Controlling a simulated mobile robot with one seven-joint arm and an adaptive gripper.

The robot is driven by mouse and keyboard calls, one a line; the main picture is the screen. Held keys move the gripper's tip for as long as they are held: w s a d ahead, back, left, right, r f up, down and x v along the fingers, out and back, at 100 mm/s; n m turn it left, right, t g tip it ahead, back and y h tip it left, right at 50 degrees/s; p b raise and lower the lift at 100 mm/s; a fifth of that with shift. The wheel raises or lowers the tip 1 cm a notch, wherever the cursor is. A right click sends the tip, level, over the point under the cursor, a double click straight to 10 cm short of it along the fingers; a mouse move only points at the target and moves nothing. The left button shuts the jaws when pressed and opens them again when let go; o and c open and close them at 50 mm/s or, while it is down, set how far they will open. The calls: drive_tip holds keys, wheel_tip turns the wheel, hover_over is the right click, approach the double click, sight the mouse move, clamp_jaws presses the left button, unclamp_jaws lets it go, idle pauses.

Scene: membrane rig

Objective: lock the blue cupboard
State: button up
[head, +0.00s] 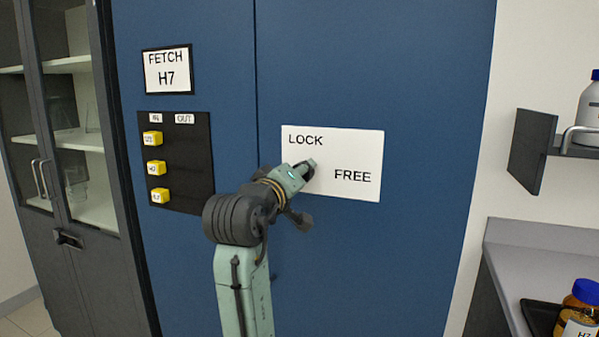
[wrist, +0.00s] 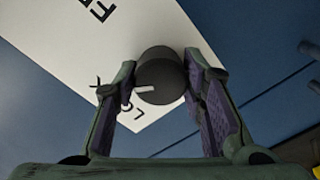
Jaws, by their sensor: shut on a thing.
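The blue cupboard (head: 370,60) fills the middle of the head view. A white plate (head: 330,140) on its right door reads LOCK at upper left and FREE at lower right. A round black knob (wrist: 160,75) with a white mark sits on the plate in the wrist view. The mark is on the knob's lower-left side there, towards the partly covered LOCK word. My gripper (head: 303,172) is at the plate and shut on the knob, one finger on each side. In the head view, the gripper hides most or all of the knob.
A black panel (head: 185,160) with several yellow tags and a FETCH H7 sign (head: 167,70) are on the left door. A glass-fronted cabinet (head: 65,130) stands at left. A wall shelf (head: 530,150) and a grey counter (head: 540,262) with a bottle (head: 580,310) are at right.

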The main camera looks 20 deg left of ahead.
drive_tip(key=n, duration=0.6)
drive_tip(key=shift+n, duration=0.3)
idle(0.4)
drive_tip(key=o, duration=1.2)
drive_tip(key=s, duration=1.2)
drive_tip(key=shift+a+r, duration=0.1)
drive_tip(key=shift+a, duration=0.15)
